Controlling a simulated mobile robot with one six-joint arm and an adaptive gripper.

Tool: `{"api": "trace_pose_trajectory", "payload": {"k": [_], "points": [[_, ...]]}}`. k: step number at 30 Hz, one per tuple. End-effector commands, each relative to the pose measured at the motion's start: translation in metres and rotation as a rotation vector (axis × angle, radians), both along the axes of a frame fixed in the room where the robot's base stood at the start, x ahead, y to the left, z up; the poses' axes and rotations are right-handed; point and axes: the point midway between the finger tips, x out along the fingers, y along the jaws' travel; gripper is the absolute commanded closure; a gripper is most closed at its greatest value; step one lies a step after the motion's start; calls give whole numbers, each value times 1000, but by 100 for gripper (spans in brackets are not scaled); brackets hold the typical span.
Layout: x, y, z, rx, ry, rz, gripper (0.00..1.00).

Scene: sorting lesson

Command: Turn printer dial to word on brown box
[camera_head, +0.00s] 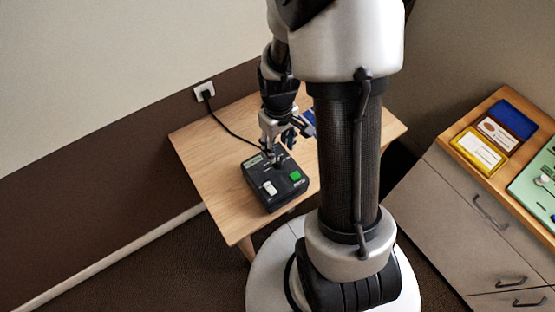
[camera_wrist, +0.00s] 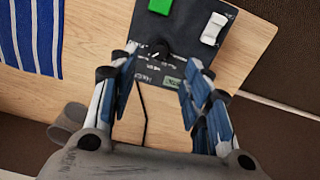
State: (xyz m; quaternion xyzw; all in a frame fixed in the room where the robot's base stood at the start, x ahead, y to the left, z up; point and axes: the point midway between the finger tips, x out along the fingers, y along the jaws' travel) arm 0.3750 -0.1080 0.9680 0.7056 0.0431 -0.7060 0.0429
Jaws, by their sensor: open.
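The printer (camera_head: 262,196) is a flat black box on the small wooden table, with a green button (camera_head: 295,176) and a white switch (camera_head: 269,187). Its dark round dial (camera_wrist: 160,48) shows in the wrist view, with small lettering around it too blurred to read. My gripper (camera_head: 272,153) is over the dial end of the printer. In the wrist view my gripper (camera_wrist: 160,60) is open, its fingers on either side of the dial; I cannot tell whether they touch it.
The wooden table (camera_head: 212,170) has bare surface around the printer. A black cord runs to a wall socket (camera_head: 204,91). A blue-and-white striped cloth (camera_wrist: 40,35) lies beside the printer. At right, a cabinet holds a yellow tray (camera_head: 480,151), a blue tray (camera_head: 514,118) and a green board (camera_head: 535,185).

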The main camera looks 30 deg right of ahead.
Motion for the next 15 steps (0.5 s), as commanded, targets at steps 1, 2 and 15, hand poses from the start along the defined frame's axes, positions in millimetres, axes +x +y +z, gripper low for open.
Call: {"api": "trace_pose_trajectory", "payload": {"k": [1, 2, 15], "points": [[-1, 0, -16, 1, 5, 0, 56], [-1, 0, -22, 1, 4, 0, 56], [0, 0, -76, 0, 1, 0, 56]]}}
